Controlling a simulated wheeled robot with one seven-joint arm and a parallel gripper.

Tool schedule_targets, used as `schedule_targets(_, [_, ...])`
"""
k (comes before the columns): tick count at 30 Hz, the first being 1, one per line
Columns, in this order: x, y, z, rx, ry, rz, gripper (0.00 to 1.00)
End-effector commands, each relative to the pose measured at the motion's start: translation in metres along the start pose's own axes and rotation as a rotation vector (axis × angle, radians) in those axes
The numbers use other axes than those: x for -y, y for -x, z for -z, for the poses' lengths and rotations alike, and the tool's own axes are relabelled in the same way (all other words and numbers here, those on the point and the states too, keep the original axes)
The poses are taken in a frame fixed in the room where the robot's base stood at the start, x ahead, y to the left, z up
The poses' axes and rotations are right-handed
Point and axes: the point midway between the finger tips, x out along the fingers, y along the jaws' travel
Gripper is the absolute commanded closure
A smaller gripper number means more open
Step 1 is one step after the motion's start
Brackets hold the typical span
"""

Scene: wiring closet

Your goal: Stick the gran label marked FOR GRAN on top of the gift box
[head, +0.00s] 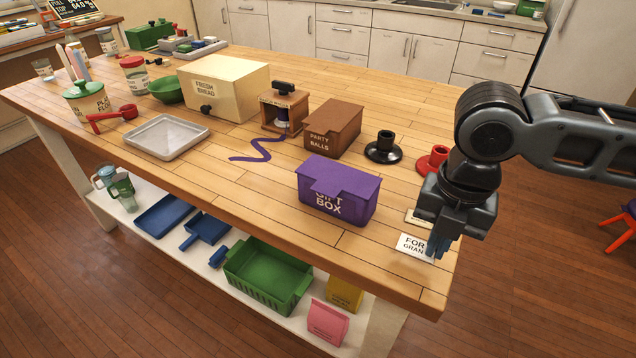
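The gran label (411,243) is a small white card reading FOR GRAN near the right end of the wooden table. My gripper (437,247) points down at the label's right edge and covers part of it. I cannot tell whether the fingers are shut on the label or only beside it, or whether it touches the table. The gift box (332,204) is purple with white GIFT BOX lettering and stands upright, left of my gripper. A purple flap of its top hangs over the front and hides part of the word GIFT.
Another pale card (414,215) lies behind the label, partly hidden by my gripper. A red holder (432,161) and black holder (385,149) stand behind. A brown party balls box (333,130) and a purple ribbon (262,150) are near the gift box. Table front is clear.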

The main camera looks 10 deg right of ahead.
Motion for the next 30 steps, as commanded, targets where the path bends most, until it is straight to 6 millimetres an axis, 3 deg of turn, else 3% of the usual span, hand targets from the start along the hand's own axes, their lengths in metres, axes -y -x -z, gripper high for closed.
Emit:
schedule_targets(11, [0.0, 0.004, 0.0, 0.0, 0.0, 0.0, 1.0])
schedule_targets(30, [0.0, 0.05, 0.0, 0.0, 0.0, 0.0, 1.0])
